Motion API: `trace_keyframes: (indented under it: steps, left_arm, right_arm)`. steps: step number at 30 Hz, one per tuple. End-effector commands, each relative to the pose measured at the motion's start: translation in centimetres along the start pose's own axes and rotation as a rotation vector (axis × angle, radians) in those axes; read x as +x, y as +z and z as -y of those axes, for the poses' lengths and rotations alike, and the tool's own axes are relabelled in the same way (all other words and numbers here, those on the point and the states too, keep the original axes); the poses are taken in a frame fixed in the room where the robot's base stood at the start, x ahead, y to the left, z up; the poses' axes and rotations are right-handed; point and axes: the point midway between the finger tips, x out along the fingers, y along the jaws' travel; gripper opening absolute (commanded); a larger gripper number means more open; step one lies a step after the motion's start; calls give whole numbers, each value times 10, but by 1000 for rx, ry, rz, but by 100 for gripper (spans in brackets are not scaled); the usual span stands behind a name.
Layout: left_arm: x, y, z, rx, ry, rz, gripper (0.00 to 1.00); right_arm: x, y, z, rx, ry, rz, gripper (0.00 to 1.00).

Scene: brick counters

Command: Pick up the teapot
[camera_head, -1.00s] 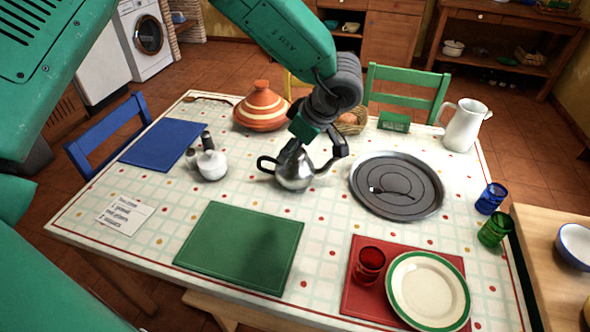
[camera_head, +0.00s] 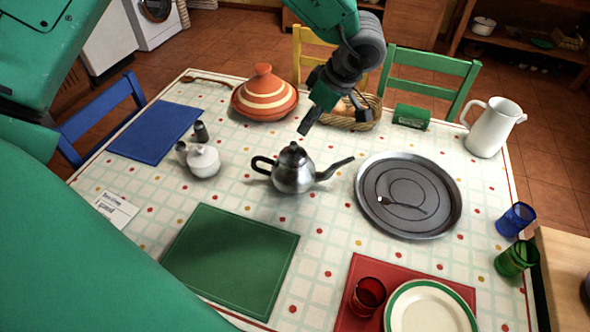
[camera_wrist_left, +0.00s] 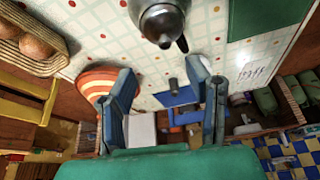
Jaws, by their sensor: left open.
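The silver teapot (camera_head: 293,172) stands upright on the checked tablecloth, its dark handle to the left and its spout to the right. My left gripper (camera_head: 334,118) is open and empty. In the head view it is above and behind the teapot, to the right of its lid, and apart from it. In the left wrist view the teapot (camera_wrist_left: 162,18) is at the top edge, partly cut off, beyond my open left gripper (camera_wrist_left: 160,75). My right gripper is not in view.
An orange tagine (camera_head: 264,98) and a bread basket (camera_head: 366,112) stand behind the teapot. A round grey tray (camera_head: 445,205) lies to its right. A white sugar pot (camera_head: 204,162) stands to its left, and a green placemat (camera_head: 230,260) lies in front.

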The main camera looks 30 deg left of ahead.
Motion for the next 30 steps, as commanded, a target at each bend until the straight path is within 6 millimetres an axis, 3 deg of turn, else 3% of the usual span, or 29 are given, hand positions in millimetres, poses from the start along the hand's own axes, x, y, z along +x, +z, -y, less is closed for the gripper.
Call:
trace_keyframes:
  steps: [6, 14, 21, 30]
  left_arm:
    - [42, -3, -2, 1, -4, 3, 44]
    - [62, -6, 2, 2, -3, 4, 44]
    - [95, -4, 6, 0, -2, 3, 44]
    - [101, -4, 6, -1, 1, 4, 44]
  right_arm:
    - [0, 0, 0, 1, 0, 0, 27]
    - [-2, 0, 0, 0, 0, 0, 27]
    - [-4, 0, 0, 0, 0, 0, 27]
    - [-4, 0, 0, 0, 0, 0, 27]
